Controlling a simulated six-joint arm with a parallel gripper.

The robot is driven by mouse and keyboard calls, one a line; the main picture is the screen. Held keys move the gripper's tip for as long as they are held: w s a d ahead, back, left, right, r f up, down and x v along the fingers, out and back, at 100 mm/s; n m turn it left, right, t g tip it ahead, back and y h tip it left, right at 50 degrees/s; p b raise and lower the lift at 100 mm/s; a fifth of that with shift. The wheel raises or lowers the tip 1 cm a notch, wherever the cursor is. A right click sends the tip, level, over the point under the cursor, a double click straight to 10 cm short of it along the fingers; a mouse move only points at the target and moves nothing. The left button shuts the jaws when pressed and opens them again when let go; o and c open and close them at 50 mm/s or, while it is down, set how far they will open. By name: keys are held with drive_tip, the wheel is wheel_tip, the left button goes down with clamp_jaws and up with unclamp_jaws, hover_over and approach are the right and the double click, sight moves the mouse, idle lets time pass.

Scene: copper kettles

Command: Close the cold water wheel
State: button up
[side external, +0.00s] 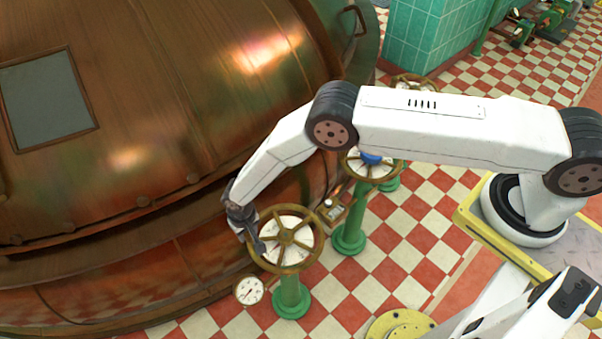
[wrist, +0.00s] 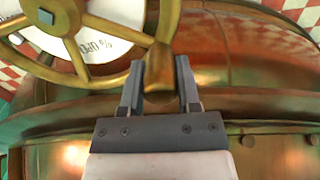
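A brass handwheel (side external: 286,240) over a white dial stands on a green post at the front. It also shows in the wrist view (wrist: 88,62), with printed lettering on its dial and a grey-blue hub. My gripper (side external: 254,238) is at this wheel's left rim. In the wrist view my gripper (wrist: 160,64) has its fingers apart, one on each side of a brass handle on the rim; narrow gaps seem to show. A second handwheel (side external: 357,171) behind has a blue hub and is partly hidden by my arm. No label naming cold water is readable.
A large copper kettle (side external: 130,130) fills the left, close beside my gripper. A round gauge (side external: 249,291) hangs low by the front wheel. A third wheel (side external: 414,84) stands farther back. Checkered floor (side external: 405,235) lies open to the right.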

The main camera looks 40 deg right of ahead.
drive_tip(key=o, duration=0.3)
drive_tip(key=shift+o, duration=0.2)
drive_tip(key=shift+r, duration=0.2)
drive_tip(key=shift+r, duration=3.7)
